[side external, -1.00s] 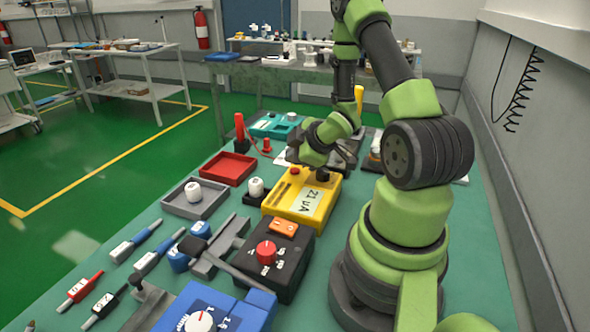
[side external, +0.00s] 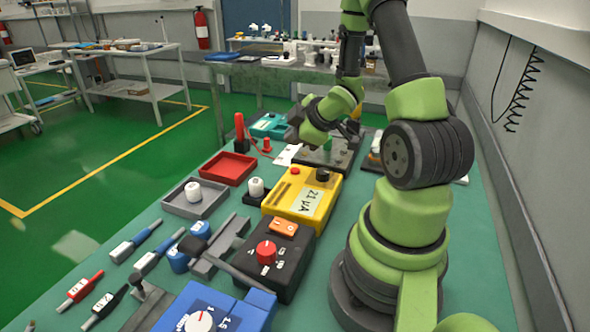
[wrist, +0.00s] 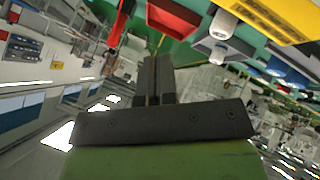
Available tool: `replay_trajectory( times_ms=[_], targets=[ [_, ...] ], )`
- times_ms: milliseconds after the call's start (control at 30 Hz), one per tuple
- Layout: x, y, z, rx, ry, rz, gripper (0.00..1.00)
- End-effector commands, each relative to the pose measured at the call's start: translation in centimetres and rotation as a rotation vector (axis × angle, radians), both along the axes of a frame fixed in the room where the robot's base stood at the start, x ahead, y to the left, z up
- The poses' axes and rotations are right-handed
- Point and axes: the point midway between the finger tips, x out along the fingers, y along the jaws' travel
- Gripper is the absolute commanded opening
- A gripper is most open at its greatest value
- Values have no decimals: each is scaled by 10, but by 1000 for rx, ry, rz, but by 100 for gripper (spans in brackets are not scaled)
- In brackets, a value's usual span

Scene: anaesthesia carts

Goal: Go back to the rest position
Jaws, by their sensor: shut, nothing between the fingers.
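My gripper (wrist: 154,76) is shut and empty in the wrist view, its two dark fingers pressed together. In the side external view my green and black arm bends over the far part of the bench, and the gripper end (side external: 296,118) is held in the air beyond the yellow meter (side external: 283,203). The fingertips are too small to make out there. The yellow meter reads "21 µA" and has a red and a black knob on top; part of it shows at the top right of the wrist view (wrist: 275,15).
The green bench (side external: 140,285) holds a red tray (side external: 230,169), a grey tray (side external: 172,207) with a white piece, a black box with a red knob (side external: 283,262), a blue box (side external: 240,312) and several probes. An upright red handle (side external: 239,128) stands near the gripper.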

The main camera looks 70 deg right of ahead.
Motion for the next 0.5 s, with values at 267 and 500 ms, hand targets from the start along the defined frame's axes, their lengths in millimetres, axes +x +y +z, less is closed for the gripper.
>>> replay_trajectory(
  times_ms=[267, 500],
  targets=[
    [0, 0, 0, 0, 0, 0, 0],
    [8, 6, 22, 0, 14, -51, 0]
  ],
)
